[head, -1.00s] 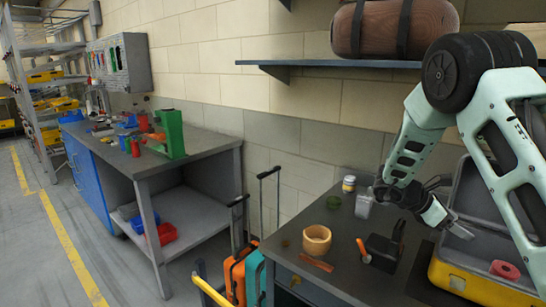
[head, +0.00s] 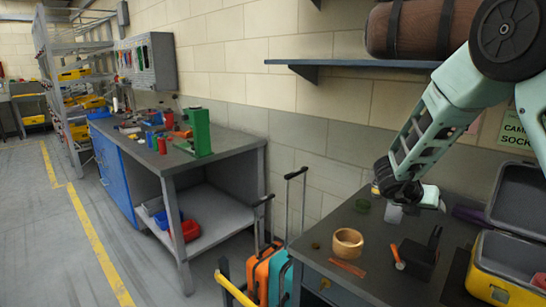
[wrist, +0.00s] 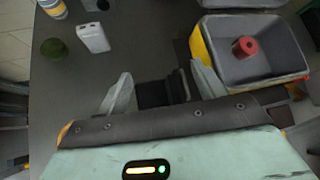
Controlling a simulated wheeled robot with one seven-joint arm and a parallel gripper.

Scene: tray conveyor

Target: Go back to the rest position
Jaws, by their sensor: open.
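My gripper (wrist: 160,90) is open and empty in the wrist view, its two pale fingers spread over a black block-like thing on the dark table. In the head view my gripper (head: 440,200) hangs above the dark table (head: 330,270), behind the black holder (head: 420,258). Its fingertips are small and partly hidden there. My pale green arm comes down from the upper right.
A yellow and grey case (head: 500,285) stands open at the right; the wrist view shows a red roll (wrist: 245,47) in it. A wooden bowl (head: 347,243) and orange-handled tool (head: 397,257) lie on the table. A shelf (head: 380,66) with a brown roll (head: 420,28) overhangs.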

